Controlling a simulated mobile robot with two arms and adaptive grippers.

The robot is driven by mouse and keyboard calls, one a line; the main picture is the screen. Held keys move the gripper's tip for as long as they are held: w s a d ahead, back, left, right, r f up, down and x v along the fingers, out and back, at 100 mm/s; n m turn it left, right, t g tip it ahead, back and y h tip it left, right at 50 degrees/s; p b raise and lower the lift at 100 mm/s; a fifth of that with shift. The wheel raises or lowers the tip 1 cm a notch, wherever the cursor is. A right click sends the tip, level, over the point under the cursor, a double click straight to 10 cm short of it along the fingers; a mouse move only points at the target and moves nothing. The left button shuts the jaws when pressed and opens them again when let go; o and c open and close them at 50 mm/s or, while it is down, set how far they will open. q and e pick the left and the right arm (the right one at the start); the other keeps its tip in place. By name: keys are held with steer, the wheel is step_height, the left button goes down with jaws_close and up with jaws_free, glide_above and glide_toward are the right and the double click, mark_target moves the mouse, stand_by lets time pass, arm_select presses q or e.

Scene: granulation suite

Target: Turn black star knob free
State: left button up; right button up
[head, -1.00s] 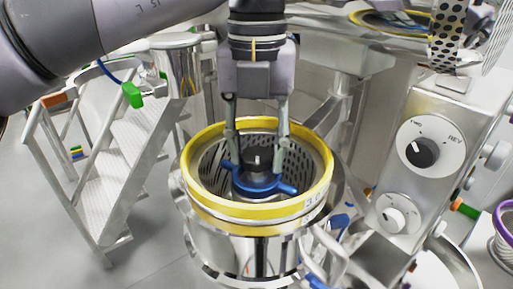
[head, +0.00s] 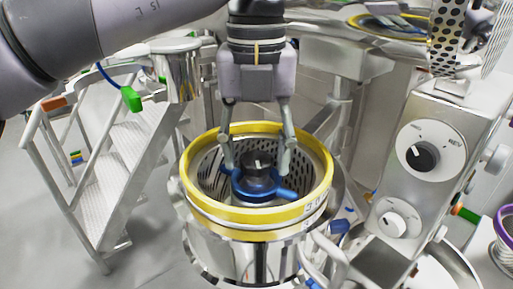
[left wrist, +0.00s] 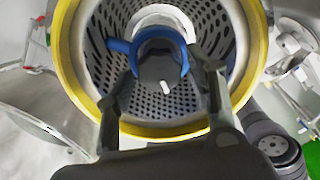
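The black star knob (head: 258,160) sits at the centre of a perforated basket, on a blue winged part (head: 265,191). A short white mark shows on its top. In the left wrist view the knob (left wrist: 158,68) has a blue ring (left wrist: 122,46) around it. My left gripper (head: 257,168) points down into the basket with its fingers spread wide, one on each side of the knob. Gaps show between the fingers and the knob, and nothing is held. My right gripper is not in view.
A yellow rim (head: 318,207) circles the basket close around my fingers. A control box (head: 425,130) with two dials stands to the right. Metal steps with a railing (head: 115,165) stand to the left. Pipes and hoses crowd the lower right.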

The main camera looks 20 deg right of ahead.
mark_target(257, 158)
arm_select(q)
steer(key=shift+o, duration=0.6)
steer(key=shift+r, duration=0.1)
step_height(257, 158, up, 12)
stand_by(0.7)
